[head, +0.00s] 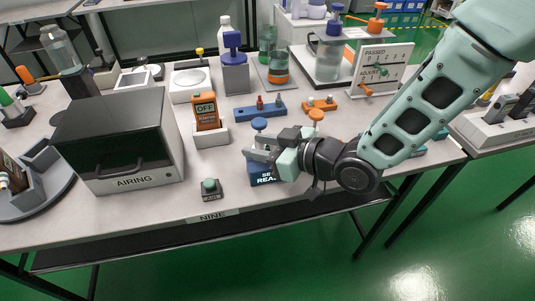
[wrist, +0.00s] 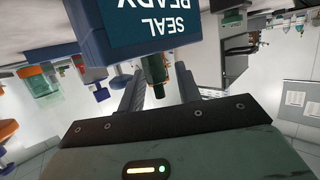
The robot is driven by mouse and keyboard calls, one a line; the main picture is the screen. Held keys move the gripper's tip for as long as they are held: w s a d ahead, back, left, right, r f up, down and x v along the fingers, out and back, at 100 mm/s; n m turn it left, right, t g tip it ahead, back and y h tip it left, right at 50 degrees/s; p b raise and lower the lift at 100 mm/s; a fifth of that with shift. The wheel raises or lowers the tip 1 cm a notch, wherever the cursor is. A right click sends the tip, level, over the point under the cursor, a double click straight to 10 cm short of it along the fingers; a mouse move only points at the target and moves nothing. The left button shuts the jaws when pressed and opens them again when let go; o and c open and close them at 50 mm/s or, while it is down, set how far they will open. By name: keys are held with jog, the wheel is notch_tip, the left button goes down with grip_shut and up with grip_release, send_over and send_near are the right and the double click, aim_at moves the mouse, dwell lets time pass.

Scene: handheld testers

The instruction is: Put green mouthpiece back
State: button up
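My gripper (head: 260,149) is at the front of the table, just above a blue box with a "SEAL READY" label (head: 262,176). In the wrist view the box (wrist: 90,45) fills the upper middle, upside down. The two fingers (wrist: 155,85) stand apart with a gap between them. A dark green cylinder (wrist: 156,68) shows in that gap; I cannot tell whether it is the mouthpiece, and no finger visibly presses on it. A small green-topped piece (head: 209,185) sits in a dark block at the front edge, left of my gripper.
An "AIRING" cabinet (head: 135,182) stands at the left. An orange tester (head: 206,110) stands in a white holder behind the green-topped piece. Blue (head: 258,110) and orange racks lie behind my gripper. A white PASSED/ADJUST board (head: 381,68) stands behind the arm. The table front around the green-topped piece is clear.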

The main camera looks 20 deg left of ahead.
grip_shut()
jog(key=shift+r, duration=0.1)
